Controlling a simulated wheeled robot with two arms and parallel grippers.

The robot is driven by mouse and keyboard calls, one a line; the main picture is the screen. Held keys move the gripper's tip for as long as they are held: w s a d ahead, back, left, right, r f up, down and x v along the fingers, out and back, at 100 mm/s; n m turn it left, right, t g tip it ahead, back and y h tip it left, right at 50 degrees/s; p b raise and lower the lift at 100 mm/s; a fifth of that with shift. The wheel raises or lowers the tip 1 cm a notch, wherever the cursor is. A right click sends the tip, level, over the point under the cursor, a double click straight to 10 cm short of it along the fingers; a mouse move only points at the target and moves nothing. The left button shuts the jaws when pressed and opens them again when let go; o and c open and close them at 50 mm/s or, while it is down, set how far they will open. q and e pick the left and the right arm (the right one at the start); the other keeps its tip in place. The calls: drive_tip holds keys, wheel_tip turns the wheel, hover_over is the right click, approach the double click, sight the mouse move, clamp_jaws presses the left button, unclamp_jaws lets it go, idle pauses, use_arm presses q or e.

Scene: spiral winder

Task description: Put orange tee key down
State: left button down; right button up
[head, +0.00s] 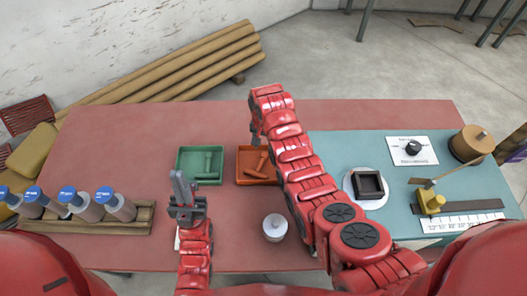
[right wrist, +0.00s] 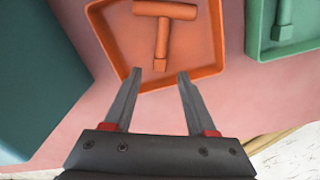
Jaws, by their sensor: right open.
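The orange tee key (right wrist: 163,30) lies in the orange tray (right wrist: 205,72). In the right wrist view its crossbar is away from my gripper and its stem points toward the fingertips. In the head view the orange tee key (head: 262,161) shows in the orange tray (head: 243,181), partly behind my right arm. My right gripper (right wrist: 158,76) is open and empty over the tray's near edge, with the stem's end ahead of the gap. It also shows in the head view (head: 256,139). My left gripper (head: 183,187) points up in front of the green tray; its finger gap is unclear.
A green tray (head: 181,165) holding a green tee key (head: 207,165) stands left of the orange tray. A white lidded jar (head: 274,226) stands near the front. A wooden rack (head: 146,217) with blue-capped bottles is at left. A teal mat (head: 330,150) with devices covers the right.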

sight(263, 157)
wheel_tip(263, 157, up, 6)
drive_tip(key=shift+r, duration=0.15)
idle(0.4)
